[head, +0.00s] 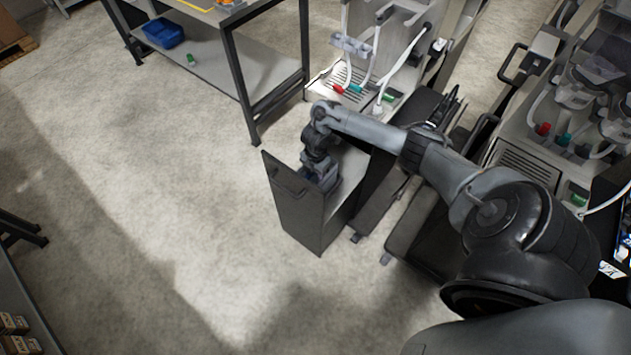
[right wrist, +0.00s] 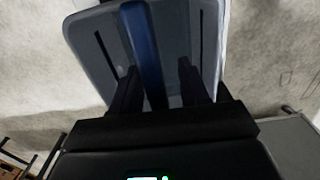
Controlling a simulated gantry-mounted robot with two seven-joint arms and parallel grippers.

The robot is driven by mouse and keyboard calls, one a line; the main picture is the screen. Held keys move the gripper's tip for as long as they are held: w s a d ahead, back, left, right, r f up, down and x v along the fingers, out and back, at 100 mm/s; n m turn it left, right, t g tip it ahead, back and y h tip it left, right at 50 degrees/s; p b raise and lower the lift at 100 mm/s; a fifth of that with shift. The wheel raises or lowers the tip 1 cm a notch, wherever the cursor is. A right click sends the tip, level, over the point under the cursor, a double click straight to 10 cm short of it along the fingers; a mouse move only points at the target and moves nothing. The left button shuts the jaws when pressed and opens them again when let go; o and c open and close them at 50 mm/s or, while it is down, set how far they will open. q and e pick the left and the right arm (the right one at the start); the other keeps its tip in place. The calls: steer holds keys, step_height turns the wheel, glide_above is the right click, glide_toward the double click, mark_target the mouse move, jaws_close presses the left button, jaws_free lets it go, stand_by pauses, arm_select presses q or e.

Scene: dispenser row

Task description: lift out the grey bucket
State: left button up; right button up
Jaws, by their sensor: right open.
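The grey bucket (head: 326,187) sits inside a pulled-out dark drawer (head: 300,212) in the head view, mostly hidden by my right gripper (head: 319,172), which points down over it. In the right wrist view the grey bucket (right wrist: 182,40) fills the upper middle, with a blue handle bar (right wrist: 143,45) across it. The two fingers of my right gripper (right wrist: 158,78) stand apart, one on each side of the blue bar. The right gripper is open; whether a finger touches the bar I cannot tell. My left gripper is not in view.
Dispenser machines (head: 540,140) with hoses stand at the right and top, above closed drawers. A metal table (head: 232,70) with a blue bin (head: 163,33) on its lower shelf is at the top left. The floor left of the drawer is clear.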

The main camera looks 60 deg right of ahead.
steer(key=shift+c, duration=0.2)
jaws_close()
steer(key=shift+r, duration=0.1)
stand_by(1.1)
